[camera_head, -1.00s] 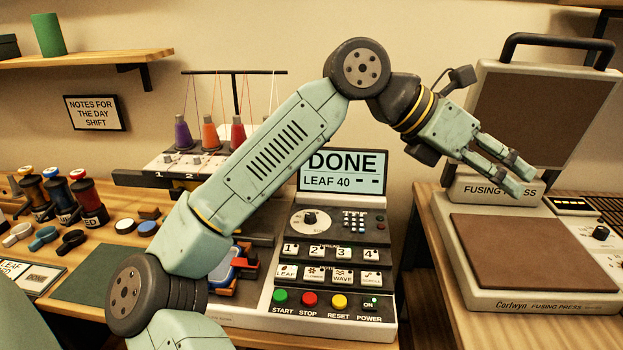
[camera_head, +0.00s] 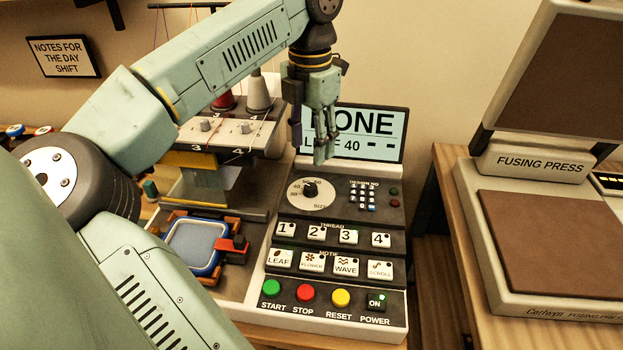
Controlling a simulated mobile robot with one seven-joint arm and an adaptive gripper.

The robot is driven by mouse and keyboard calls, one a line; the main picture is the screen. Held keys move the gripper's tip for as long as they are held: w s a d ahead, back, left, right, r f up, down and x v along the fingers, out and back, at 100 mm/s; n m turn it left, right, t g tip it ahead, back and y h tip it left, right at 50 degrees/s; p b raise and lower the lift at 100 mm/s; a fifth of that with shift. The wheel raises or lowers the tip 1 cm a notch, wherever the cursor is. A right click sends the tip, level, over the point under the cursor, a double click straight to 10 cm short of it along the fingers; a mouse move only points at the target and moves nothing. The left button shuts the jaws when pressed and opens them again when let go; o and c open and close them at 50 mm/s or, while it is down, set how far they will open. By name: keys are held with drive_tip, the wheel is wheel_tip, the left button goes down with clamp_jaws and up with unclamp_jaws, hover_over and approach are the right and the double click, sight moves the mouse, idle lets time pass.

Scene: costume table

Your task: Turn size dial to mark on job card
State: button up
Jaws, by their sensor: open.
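The size dial (camera_head: 311,190) is a black knob on a round white scale on the sloped panel of the embroidery machine (camera_head: 395,320). Its marks are small; 30, 40 and 60 seem readable, and the knob's exact setting is hard to tell. My gripper (camera_head: 322,155) points down, open and empty, above and slightly right of the dial, in front of the screen (camera_head: 385,130). The screen reads DONE and LEAF 40, partly hidden by my fingers. The job card is not in view.
Below the dial are thread and motif buttons (camera_head: 332,236), then the start button (camera_head: 271,289) and other coloured buttons. A hoop in a frame (camera_head: 196,246) sits left. The fusing press (camera_head: 545,240) stands right. A keypad (camera_head: 362,196) adjoins the dial.

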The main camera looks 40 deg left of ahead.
sight(311, 187)
wheel_tip(311, 187, down, 10)
drive_tip(key=b, duration=0.6)
drive_tip(key=shift+r, duration=0.1)
drive_tip(key=shift+r, duration=0.1)
drive_tip(key=shift+c, duration=0.5)
clamp_jaws()
